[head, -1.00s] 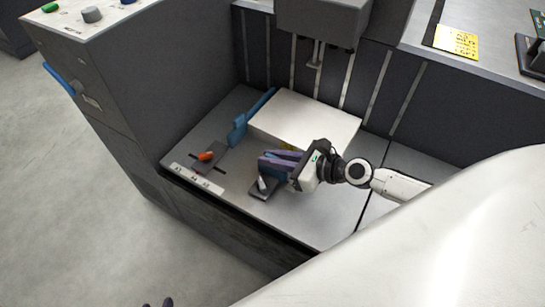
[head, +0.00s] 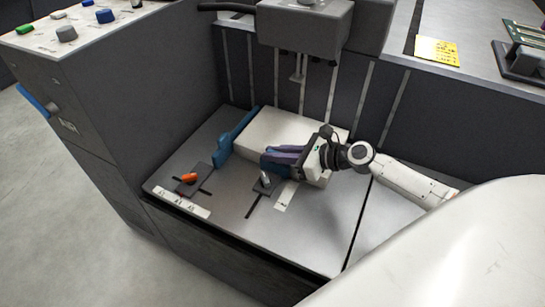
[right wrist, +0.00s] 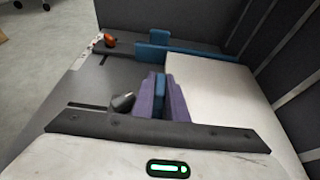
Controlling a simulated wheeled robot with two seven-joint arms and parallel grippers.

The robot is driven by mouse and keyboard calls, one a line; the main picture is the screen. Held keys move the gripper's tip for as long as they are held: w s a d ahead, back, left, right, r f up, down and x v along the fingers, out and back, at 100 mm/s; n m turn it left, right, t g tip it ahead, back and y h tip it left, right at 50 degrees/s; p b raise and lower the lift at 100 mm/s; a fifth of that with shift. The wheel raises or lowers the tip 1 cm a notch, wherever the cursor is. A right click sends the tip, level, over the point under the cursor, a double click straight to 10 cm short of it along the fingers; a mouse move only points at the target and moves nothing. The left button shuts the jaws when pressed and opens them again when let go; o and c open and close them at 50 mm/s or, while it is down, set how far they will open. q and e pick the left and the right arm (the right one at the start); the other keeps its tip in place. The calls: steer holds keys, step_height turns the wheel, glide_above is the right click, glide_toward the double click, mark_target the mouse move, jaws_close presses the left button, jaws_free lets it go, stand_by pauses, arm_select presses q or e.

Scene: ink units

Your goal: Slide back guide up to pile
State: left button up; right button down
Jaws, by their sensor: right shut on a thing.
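The pile (head: 285,128), a white block of sheets, lies on the grey table of the machine. It also shows in the wrist view (right wrist: 208,95). The blue back guide (right wrist: 158,98) stands upright on the pile's near side, with a grey lever (head: 265,178) at its foot. My right gripper (head: 278,156) has purple fingers shut on the back guide, which they partly hide. The guide is very close to the pile's near edge; I cannot tell whether it touches. My left gripper is out of the head view.
A blue side guide (head: 230,138) with an orange lever (head: 189,177) stands at the pile's left. A grey machine head (head: 305,25) hangs above the back of the pile. A dark wall with pale strips closes the back. The table's front is clear.

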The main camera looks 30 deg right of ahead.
steer(key=c, duration=1.8)
jaws_free()
steer(key=shift+d, duration=0.15)
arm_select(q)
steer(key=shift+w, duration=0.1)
arm_select(e)
steer(key=shift+o, duration=0.2)
arm_select(q)
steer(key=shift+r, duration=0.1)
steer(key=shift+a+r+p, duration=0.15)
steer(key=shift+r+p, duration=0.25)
steer(key=shift+p, duration=0.85)
arm_select(e)
steer(key=v, duration=1)
steer(key=shift+s, duration=0.15)
